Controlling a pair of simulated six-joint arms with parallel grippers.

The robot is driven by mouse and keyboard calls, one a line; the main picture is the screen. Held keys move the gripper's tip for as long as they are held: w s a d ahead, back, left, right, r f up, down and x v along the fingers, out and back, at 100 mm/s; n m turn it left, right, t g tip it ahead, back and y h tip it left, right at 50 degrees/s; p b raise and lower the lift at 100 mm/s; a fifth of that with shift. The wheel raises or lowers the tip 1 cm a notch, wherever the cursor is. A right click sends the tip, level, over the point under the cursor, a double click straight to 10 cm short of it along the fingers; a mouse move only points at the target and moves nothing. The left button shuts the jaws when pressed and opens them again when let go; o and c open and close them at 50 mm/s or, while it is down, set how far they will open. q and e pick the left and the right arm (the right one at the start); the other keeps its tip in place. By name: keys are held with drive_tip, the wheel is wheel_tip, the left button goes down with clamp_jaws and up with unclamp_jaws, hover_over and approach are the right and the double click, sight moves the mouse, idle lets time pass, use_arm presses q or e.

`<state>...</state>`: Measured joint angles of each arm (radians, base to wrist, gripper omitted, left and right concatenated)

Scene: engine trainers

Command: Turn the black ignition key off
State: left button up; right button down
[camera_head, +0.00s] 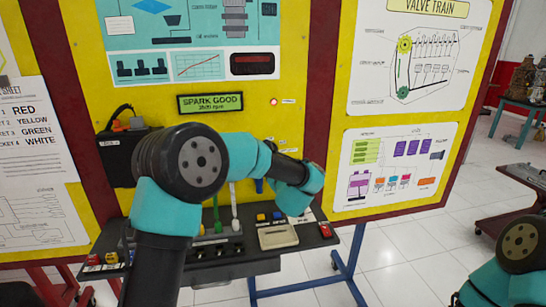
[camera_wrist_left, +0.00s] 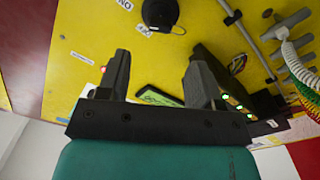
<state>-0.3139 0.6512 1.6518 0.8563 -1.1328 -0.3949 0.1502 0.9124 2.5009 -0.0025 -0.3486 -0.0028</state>
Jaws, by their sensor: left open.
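In the left wrist view a round black knob-like part (camera_wrist_left: 160,13), which looks like the ignition key, stands on the yellow panel (camera_wrist_left: 85,30). A white label beside it seems to read ON. My left gripper (camera_wrist_left: 158,58) is open and empty, its two dark fingers apart from each other and pointing towards this part, with a gap between. In the head view my left arm's teal links cross the middle of the board and hide the key and the gripper's fingers. My right arm shows only at the lower right; its gripper is outside the frame.
A black shelf (camera_head: 205,270) with coloured buttons juts out below the board. In the wrist view, white and green cables (camera_wrist_left: 294,62) hang at the right.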

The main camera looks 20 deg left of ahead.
use_arm(q)
drive_tip(key=x, duration=0.9)
drive_tip(key=shift+w+a, duration=0.1)
drive_tip(key=shift+c, duration=0.4)
drive_tip(key=c, duration=0.9)
drive_tip(key=shift+o, duration=0.2)
